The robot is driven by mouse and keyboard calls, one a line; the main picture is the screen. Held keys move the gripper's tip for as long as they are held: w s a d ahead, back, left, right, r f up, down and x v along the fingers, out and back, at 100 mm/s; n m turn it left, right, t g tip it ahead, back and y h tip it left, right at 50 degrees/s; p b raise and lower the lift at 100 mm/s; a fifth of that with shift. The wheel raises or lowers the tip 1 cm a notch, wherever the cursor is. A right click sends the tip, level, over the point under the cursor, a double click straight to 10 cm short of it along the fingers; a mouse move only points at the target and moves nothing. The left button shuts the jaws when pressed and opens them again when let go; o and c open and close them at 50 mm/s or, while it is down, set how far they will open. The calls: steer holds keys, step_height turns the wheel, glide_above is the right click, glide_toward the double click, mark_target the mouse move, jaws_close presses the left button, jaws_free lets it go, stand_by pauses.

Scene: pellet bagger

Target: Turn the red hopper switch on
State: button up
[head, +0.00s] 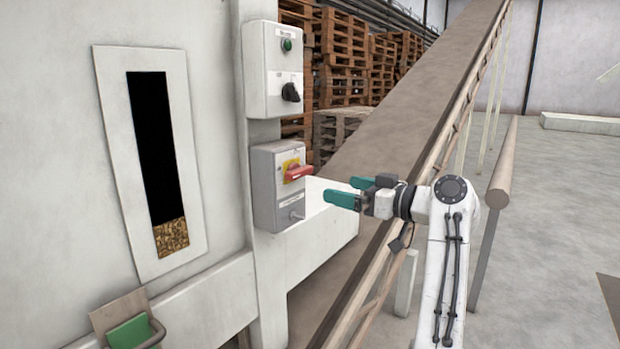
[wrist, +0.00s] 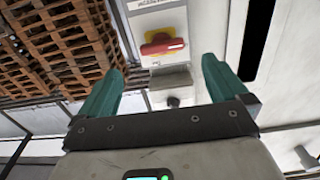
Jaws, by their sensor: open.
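The red hopper switch (head: 298,173) is a rotary handle on a yellow plate on the front of a grey box (head: 264,200). In the head view its handle lies roughly level. In the wrist view the red switch (wrist: 161,45) is ahead, between and beyond the fingertips, with its handle lying across the picture. My gripper (head: 352,191) has teal fingers and is open and empty. It is to the right of the switch and a little lower in the head view, apart from it. Nothing hides the switch.
Above is another control box (head: 274,70) with a green button (head: 287,44) and a black knob (head: 291,92). A white beam (head: 320,235) runs beneath. A sloping conveyor (head: 400,110) and stacked pallets (head: 345,50) stand behind.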

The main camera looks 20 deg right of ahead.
mark_target(303, 173)
steer(key=p+x, duration=0.1)
steer(key=x, duration=0.2)
steer(key=r+p+x, duration=0.1)
steer(key=x, duration=0.2)
steer(key=r+p+x, duration=0.1)
steer(key=x, duration=0.2)
steer(key=shift+w+a, duration=0.1)
steer(key=shift+w, duration=0.15)
steer(key=shift+w+a+f, duration=0.15)
steer(key=shift+w+a, duration=0.3)
steer(key=shift+w, duration=0.1)
steer(key=c, duration=0.8)
